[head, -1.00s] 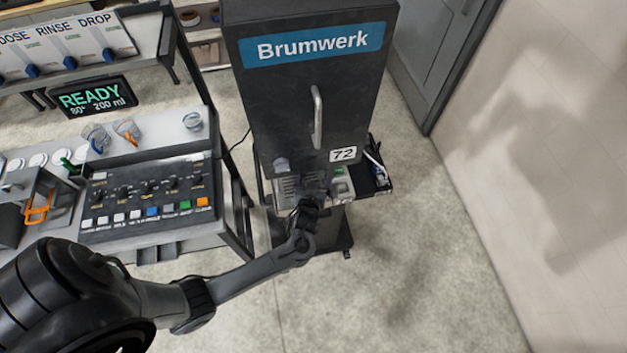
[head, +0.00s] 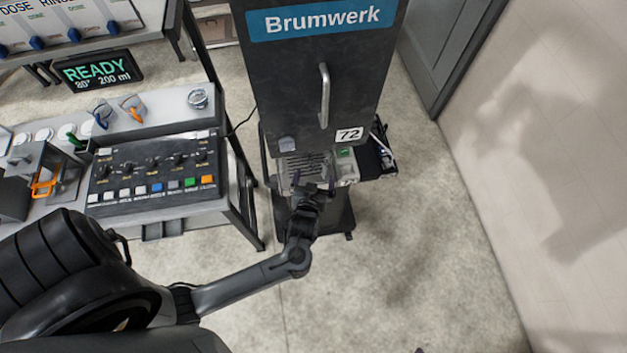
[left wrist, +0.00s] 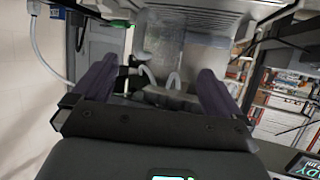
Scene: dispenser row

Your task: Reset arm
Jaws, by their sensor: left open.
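My left arm reaches in from the left in the head view. Its gripper (head: 315,187) is just in front of the tray under the dark Brumwerk machine (head: 318,75). In the left wrist view, the two purple-grey fingers of the left gripper (left wrist: 155,82) stand wide apart. A clear container-like shape (left wrist: 185,58) lies beyond them under the machine; I cannot tell exactly what it is. Nothing is clearly held. My right gripper is not seen.
A control panel (head: 155,172) with knobs and coloured buttons is on the counter at left. A READY display (head: 98,68) stands behind it. A slatted tray (head: 303,168) sits under the machine. Open floor (head: 430,240) lies to the right, before a pale wall (head: 560,150).

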